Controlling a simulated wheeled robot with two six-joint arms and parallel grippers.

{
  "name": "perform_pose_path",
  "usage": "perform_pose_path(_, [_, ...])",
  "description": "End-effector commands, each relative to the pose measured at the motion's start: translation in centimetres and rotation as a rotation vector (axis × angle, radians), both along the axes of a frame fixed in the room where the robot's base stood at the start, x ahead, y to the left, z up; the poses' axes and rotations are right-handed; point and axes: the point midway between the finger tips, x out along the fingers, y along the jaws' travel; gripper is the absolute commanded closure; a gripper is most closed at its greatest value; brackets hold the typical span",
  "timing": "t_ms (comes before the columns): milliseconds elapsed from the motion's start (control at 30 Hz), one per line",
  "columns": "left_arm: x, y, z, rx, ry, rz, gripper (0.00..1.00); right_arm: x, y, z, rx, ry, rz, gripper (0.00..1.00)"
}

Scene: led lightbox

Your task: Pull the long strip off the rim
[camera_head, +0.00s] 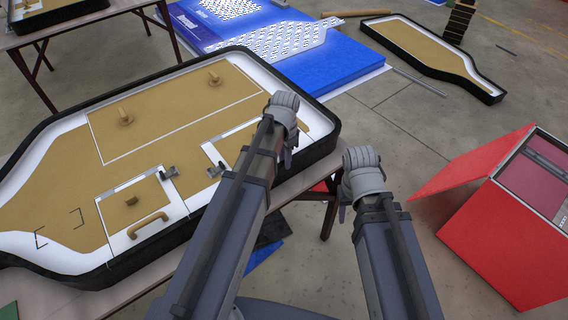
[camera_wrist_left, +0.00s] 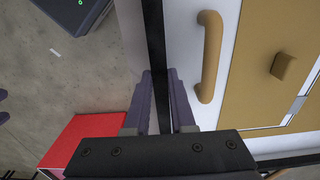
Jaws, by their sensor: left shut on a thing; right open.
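The bottle-shaped lightbox (camera_head: 75,135) lies on a table, with tan panels, a white border and a raised black rim (camera_head: 320,148). In the left wrist view a long black strip (camera_wrist_left: 154,35) runs along the box's edge between my left fingers. My left gripper (camera_head: 287,158) is at the near right side of the box; in the left wrist view its fingers (camera_wrist_left: 160,100) are shut on the strip. I cannot tell whether the strip is apart from the rim. My right gripper (camera_head: 343,208) is open and empty, right of the box, over the floor.
A tan handle (camera_wrist_left: 208,55) and a knob (camera_wrist_left: 283,66) are beside my left fingers. A red case (camera_head: 500,235) stands at the right. Blue sheets (camera_head: 335,65) and another bottle-shaped box (camera_head: 425,50) lie beyond.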

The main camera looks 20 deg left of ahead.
Motion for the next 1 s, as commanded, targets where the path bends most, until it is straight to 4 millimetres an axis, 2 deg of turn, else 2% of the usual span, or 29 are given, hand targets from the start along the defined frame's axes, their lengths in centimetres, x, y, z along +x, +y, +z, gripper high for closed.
perform_pose_path(467, [0.0, 0.0, 0.1, 0.0, 0.0, 0.0, 1.0, 0.0, 0.0, 0.1, 0.0, 0.0, 0.0, 0.5])
perform_pose_path(1000, [0.0, 0.0, 1.6, 0.0, 0.0, 0.0, 1.0, 0.0, 0.0, 1.6, 0.0, 0.0, 0.0, 0.5])
